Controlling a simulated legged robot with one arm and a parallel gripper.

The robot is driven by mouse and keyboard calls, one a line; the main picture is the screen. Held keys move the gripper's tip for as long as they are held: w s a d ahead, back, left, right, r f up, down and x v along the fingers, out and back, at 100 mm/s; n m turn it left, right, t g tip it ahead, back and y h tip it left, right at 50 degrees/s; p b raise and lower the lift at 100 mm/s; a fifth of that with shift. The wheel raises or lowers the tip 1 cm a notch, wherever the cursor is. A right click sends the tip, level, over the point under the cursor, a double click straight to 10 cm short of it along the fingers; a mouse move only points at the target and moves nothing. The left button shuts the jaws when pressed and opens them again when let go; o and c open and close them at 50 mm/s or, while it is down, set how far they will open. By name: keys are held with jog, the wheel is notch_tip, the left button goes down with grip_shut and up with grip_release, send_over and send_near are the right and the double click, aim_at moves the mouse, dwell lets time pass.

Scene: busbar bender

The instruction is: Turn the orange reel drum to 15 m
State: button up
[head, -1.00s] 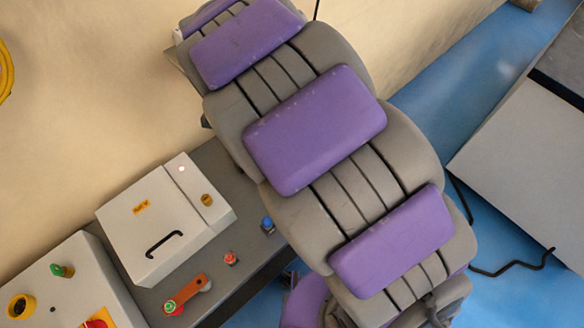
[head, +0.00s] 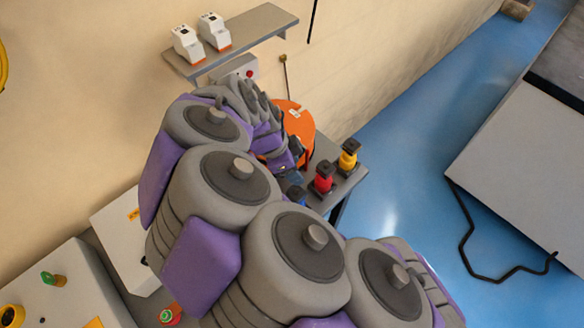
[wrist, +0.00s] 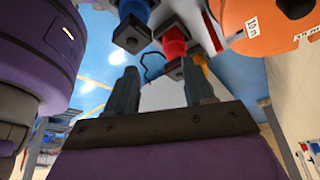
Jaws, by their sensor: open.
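The orange reel drum (head: 299,120) stands on the grey bench, partly hidden behind my arm in the head view. A small white label shows on its face. In the head view my gripper (head: 292,168) is near the drum's front side, mostly hidden by my arm.
Red (head: 323,177) and yellow (head: 348,155) black-capped posts stand on the bench to the drum's right. A blue one (wrist: 132,25) is close ahead of the fingers in the wrist view. A wall shelf (head: 262,30) carries two white devices. Blue floor lies open to the right.

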jog(key=shift+d, duration=0.1)
jog(key=w+a+r+n+g+y+p, duration=0.1)
jog(key=w+a+r+n+y+p, duration=0.15)
jog(key=w+r+n+p, duration=0.45)
jog(key=w+a+r+n+y+p, duration=0.2)
jog(key=w+a+r+n+p, duration=0.1)
jog(key=w+r+n+p, duration=0.4)
jog(key=shift+n, duration=0.7)
jog(key=f, duration=1.8)
jog(key=shift+w+a+f+p, duration=0.1)
jog(key=shift+w+f+p, duration=0.25)
jog(key=shift+w, duration=0.05)
grip_shut()
